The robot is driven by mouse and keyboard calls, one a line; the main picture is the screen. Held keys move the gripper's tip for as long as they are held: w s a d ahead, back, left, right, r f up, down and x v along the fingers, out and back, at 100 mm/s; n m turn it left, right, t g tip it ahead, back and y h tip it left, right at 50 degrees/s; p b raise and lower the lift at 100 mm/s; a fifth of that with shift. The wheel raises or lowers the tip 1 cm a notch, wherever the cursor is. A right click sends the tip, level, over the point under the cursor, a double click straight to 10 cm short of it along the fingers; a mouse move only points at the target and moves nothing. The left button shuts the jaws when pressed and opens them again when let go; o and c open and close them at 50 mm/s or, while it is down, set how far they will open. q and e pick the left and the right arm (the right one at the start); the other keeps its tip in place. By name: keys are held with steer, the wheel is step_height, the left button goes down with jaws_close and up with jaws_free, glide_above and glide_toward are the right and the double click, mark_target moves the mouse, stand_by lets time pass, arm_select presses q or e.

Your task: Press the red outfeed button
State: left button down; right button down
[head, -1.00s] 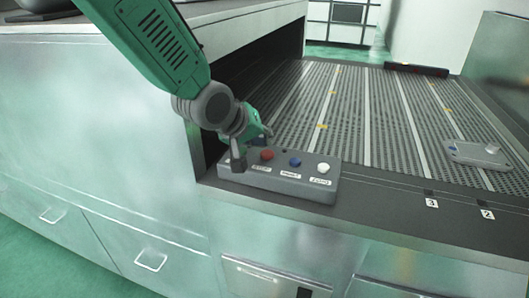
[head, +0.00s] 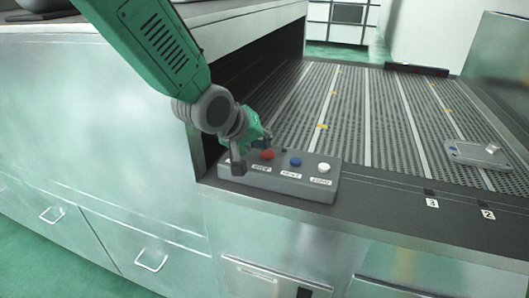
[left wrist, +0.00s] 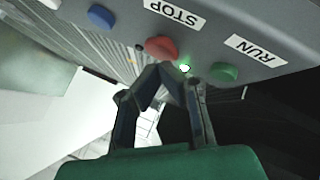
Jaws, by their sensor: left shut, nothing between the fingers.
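The red button (head: 267,155) sits on a grey button box (head: 320,192) at the front edge of the conveyor. In the left wrist view the red button (left wrist: 161,48) has a label reading STOP beside it. My left gripper (head: 245,157) is over the left end of the box, just left of the red button. In the left wrist view my left gripper (left wrist: 165,70) is shut and empty, its tips close by the red button's edge, on the side towards the green button (left wrist: 223,72). I cannot tell whether they touch it. My right gripper is not in view.
A blue button (head: 295,162) and a white button (head: 324,168) are further right on the box. The slatted conveyor (head: 350,110) lies behind, with a grey metal part (head: 475,153) on its right. A metal housing wall (head: 90,140) stands to the left.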

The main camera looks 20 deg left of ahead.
arm_select(q)
steer(key=shift+d+f, duration=0.15)
steer(key=shift+d, duration=0.6)
steer(key=shift+a+f, duration=0.3)
steer(key=shift+a, duration=0.3)
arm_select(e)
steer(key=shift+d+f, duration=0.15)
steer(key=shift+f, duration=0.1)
arm_select(q)
steer(key=shift+d, duration=0.1)
steer(key=shift+d+r, duration=0.2)
steer(key=shift+d, duration=0.05)
steer(key=shift+d+r+p, duration=0.35)
steer(key=shift+r+p, duration=0.25)
steer(key=shift+r, duration=0.2)
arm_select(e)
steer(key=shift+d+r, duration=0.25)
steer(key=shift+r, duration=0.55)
arm_select(q)
steer(key=shift+a, duration=0.2)
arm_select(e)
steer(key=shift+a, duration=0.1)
